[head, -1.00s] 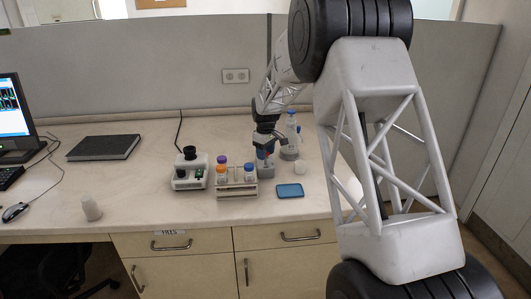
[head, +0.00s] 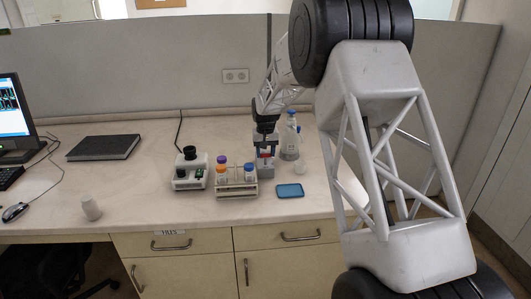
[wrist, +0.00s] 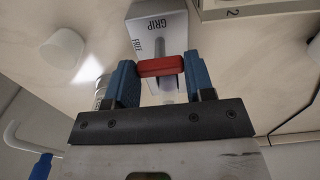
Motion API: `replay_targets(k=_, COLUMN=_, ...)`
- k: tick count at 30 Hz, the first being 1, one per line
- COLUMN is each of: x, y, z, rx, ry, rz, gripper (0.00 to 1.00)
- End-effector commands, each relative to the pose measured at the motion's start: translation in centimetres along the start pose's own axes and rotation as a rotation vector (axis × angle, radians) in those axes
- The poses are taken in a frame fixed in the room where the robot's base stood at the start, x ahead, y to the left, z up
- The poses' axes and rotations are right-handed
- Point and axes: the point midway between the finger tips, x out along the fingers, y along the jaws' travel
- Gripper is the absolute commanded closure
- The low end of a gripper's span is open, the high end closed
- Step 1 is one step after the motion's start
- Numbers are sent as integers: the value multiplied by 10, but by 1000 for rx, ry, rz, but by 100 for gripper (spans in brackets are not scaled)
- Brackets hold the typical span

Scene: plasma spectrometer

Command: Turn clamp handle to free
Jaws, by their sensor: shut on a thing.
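The clamp is a grey block (wrist: 160,28) with the words GRIP and FREE on its face; it stands at the top of the wrist view. Its red handle (wrist: 161,66) lies crosswise in that picture, in front of the block. My gripper (wrist: 162,72) has its two blue fingers shut on the handle, one at each end. In the head view my gripper (head: 266,153) points down at the clamp, right of the rack, and the block is largely hidden. I cannot tell which word the handle is set at.
A blue flat pad (head: 290,190) lies in front right.

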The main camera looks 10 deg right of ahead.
Motion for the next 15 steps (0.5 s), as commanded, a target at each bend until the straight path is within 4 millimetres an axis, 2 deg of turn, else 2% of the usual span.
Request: replay_targets(k=15, x=-1, y=0, z=0, rx=36, ry=1, rz=0, gripper=75)
